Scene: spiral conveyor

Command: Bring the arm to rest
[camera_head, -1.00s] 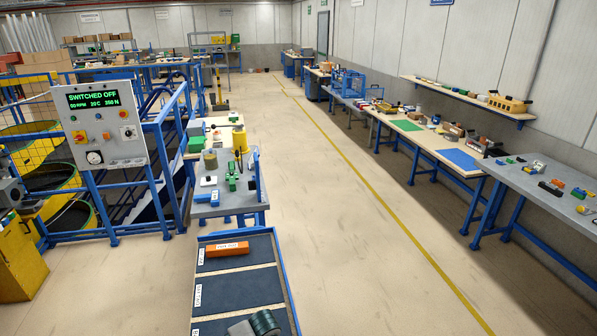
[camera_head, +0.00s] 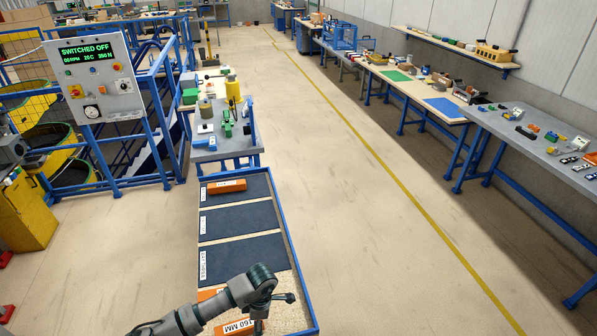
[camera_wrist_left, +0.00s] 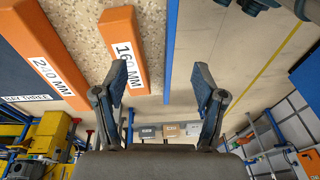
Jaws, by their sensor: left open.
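My left arm comes in from the lower left in the head view, bent over the near end of the blue-framed tray (camera_head: 276,215). Its gripper (camera_head: 262,327) points down at the bottom edge, partly cut off. In the left wrist view the gripper (camera_wrist_left: 160,72) is open with nothing between its fingers. An orange block marked 160 MM (camera_wrist_left: 124,48) lies beside the left finger, which overlaps it in the picture; I cannot tell if they touch. A longer orange block (camera_wrist_left: 45,55) lies left of it. My right gripper is not in view.
A third orange block (camera_head: 226,185) lies in the tray's far bay. A cluttered bench (camera_head: 222,150) stands beyond the tray. A control panel (camera_head: 92,82) reads SWITCHED OFF. Benches (camera_head: 470,120) line the right wall. The floor (camera_head: 350,220) between is clear.

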